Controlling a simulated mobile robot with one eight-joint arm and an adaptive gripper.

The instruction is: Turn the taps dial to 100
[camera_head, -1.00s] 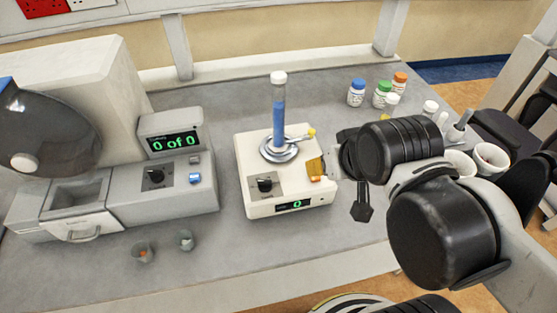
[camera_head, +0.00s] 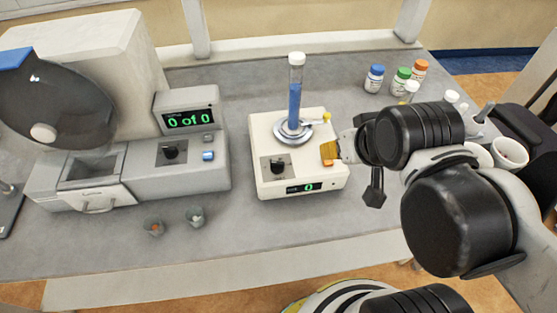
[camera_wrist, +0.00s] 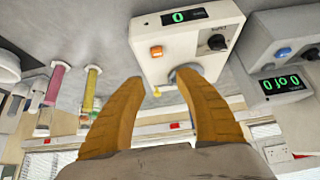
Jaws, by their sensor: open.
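The cream tapping machine (camera_head: 258,150) stands on the bench, with a black dial (camera_head: 277,166) on a grey panel at its front left. Its green display (camera_head: 304,187) reads 0. A clear cylinder with blue contents (camera_head: 295,105) stands upright on its round platform. My gripper (camera_head: 329,152) is at the machine's right side, its orange fingers overlapping the top right edge in this view; contact cannot be told. In the wrist view, my gripper (camera_wrist: 160,78) is open and empty. The dial (camera_wrist: 217,42) lies beyond and right of the fingers there, beside an orange button (camera_wrist: 156,52).
Several capped bottles (camera_head: 374,78) stand at the back right. The bench front is clear before the cream machine.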

